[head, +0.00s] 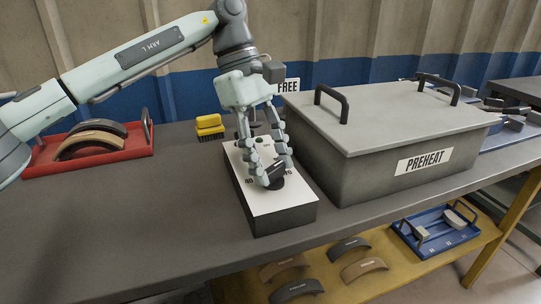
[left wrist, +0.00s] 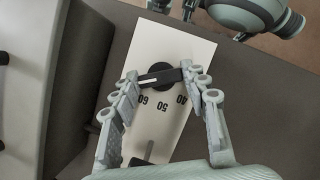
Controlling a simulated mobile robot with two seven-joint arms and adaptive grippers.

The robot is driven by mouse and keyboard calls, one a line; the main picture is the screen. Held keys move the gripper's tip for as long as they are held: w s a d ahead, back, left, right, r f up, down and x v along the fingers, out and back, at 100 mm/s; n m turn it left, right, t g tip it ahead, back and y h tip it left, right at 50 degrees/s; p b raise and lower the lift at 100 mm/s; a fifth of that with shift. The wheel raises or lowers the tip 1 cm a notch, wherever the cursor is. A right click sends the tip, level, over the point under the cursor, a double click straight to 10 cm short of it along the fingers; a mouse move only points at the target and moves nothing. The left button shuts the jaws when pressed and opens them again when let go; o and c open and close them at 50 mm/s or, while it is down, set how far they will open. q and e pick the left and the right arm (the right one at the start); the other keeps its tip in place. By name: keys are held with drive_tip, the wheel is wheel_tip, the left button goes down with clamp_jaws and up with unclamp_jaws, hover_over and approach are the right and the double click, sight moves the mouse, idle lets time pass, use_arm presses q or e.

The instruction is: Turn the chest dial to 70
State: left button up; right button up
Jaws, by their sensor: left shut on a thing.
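The chest dial is a black knob with a raised bar (head: 277,178) on the white sloping top of a dark control box (head: 282,219). My left gripper (head: 275,172) reaches down from above, with its fingers closed on the knob's bar. In the left wrist view the two fingertips (left wrist: 160,76) press the ends of the bar, and the round black dial (left wrist: 158,86) shows around it. The marks 40, 50 and 60 show beside the knob. The grey lidded chest (head: 347,166) labelled PREHEAT stands right of the control box.
A red tray (head: 136,150) with curved brake shoes lies at the left of the bench. A yellow brush (head: 209,124) sits behind the control box. A blue tray (head: 436,243) and loose shoes (head: 364,268) lie on the lower shelf. The front left bench is clear.

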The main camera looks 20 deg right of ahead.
idle(0.4)
use_arm(q)
drive_tip(key=o, duration=1.2)
drive_tip(key=shift+c, duration=0.2)
drive_tip(key=v, duration=1.2)
drive_tip(key=shift+s, duration=0.15)
